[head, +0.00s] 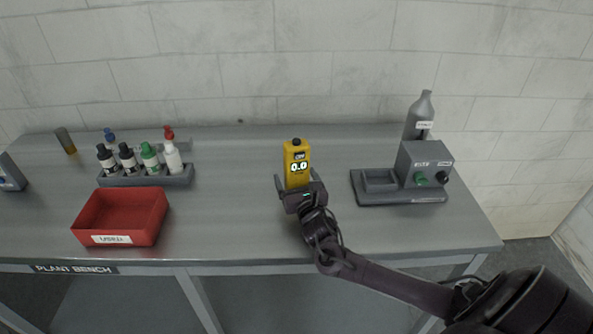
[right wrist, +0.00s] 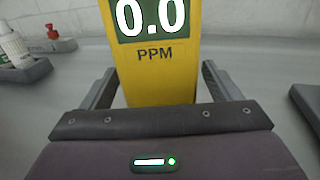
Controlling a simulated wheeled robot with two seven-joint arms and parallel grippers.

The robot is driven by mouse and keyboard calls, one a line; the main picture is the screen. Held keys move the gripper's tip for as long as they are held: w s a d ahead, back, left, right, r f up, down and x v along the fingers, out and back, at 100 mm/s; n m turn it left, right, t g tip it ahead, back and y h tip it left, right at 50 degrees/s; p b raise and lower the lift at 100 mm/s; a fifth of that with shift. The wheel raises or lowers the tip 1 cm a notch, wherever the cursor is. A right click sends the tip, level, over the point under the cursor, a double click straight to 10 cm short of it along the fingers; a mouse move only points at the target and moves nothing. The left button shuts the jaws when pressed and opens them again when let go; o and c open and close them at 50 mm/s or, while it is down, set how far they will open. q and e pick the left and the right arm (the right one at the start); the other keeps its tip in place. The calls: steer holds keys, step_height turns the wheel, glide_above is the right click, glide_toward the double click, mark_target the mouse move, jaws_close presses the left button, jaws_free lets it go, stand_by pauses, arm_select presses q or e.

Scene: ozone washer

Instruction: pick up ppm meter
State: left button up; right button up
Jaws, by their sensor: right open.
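The yellow ppm meter (head: 297,158) stands upright on the grey bench, with a dark knob on top and a lit display. In the right wrist view the meter (right wrist: 155,75) fills the middle, its display reading 0.0 above the letters PPM. My right gripper (head: 296,184) is open, with one finger on each side of the meter. In the right wrist view a gap shows between each finger and the meter's sides, though the fingertips are partly hidden. My left gripper is not in view.
A red bin (head: 122,216) and a rack of several bottles (head: 146,177) stand to the left on the bench (head: 230,215). The bench around the meter is clear.

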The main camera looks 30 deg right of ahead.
steer(key=c, duration=1.1)
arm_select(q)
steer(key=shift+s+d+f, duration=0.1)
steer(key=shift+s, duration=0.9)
arm_select(e)
steer(key=shift+r, duration=0.1)
steer(key=shift+c, duration=0.5)
steer(key=shift+r, duration=0.1)
